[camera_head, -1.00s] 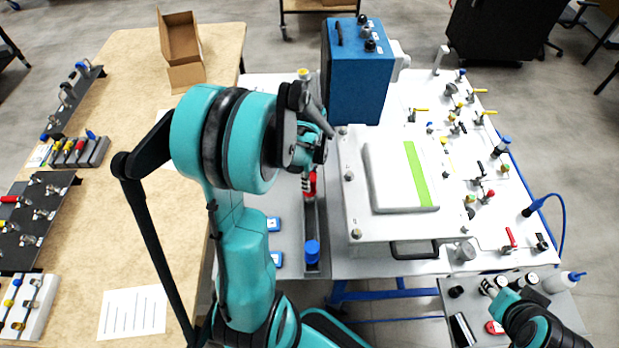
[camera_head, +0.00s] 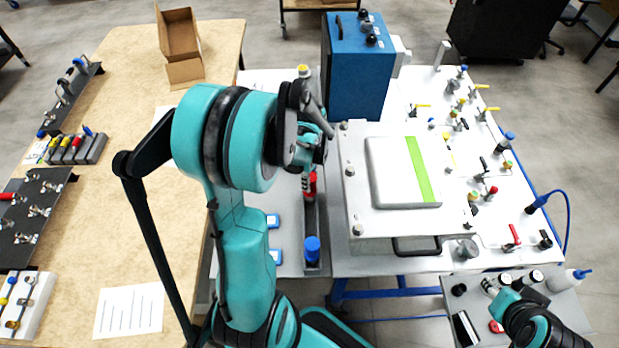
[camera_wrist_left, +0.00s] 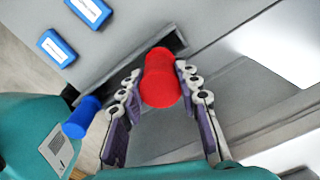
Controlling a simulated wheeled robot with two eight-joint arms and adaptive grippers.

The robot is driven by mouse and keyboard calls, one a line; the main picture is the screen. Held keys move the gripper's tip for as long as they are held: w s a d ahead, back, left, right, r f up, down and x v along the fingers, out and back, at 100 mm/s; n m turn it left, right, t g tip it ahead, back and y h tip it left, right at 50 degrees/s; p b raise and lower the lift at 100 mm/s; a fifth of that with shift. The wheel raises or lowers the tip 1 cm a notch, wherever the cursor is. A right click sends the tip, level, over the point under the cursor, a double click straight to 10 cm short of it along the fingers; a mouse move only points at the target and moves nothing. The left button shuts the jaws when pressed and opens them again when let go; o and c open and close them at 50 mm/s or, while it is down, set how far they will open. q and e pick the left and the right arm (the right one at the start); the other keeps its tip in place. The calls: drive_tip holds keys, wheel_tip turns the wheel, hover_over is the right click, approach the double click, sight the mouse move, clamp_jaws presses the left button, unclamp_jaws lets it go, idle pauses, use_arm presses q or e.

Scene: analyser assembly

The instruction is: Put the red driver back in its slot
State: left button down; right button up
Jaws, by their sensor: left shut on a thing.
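The red driver (camera_head: 310,187) is held by my left gripper (camera_head: 307,180), over the grey tool rack (camera_head: 311,220) on the white bench. In the left wrist view the red handle (camera_wrist_left: 160,80) is between the two fingers of my left gripper (camera_wrist_left: 160,88); its end points to the camera. A dark recess of the rack (camera_wrist_left: 181,41) shows just beyond the handle. The shaft and tip are hidden, so I cannot tell whether it is seated. A blue driver (camera_head: 312,249) stands in the rack's near end. My right gripper (camera_head: 494,289) is at the lower right, its fingers too small to read.
A blue instrument box (camera_head: 357,80) and a white lidded case (camera_head: 402,185) stand right of the rack. Two small blue boxes (camera_head: 273,221) lie left of it. The wooden table (camera_head: 130,220) with fixtures is further left. Bottles stand on a grey tray near my right arm.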

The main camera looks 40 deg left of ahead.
use_arm(q)
drive_tip(key=shift+f+b, duration=1.8)
drive_tip(key=shift+f, duration=0.25)
drive_tip(key=c, duration=1.2)
unclamp_jaws()
drive_tip(key=shift+o, duration=0.2)
drive_tip(key=o, duration=0.6)
drive_tip(key=shift+c, duration=0.2)
wheel_tip(320, 180, up, 12)
drive_tip(key=shift+r, duration=0.1)
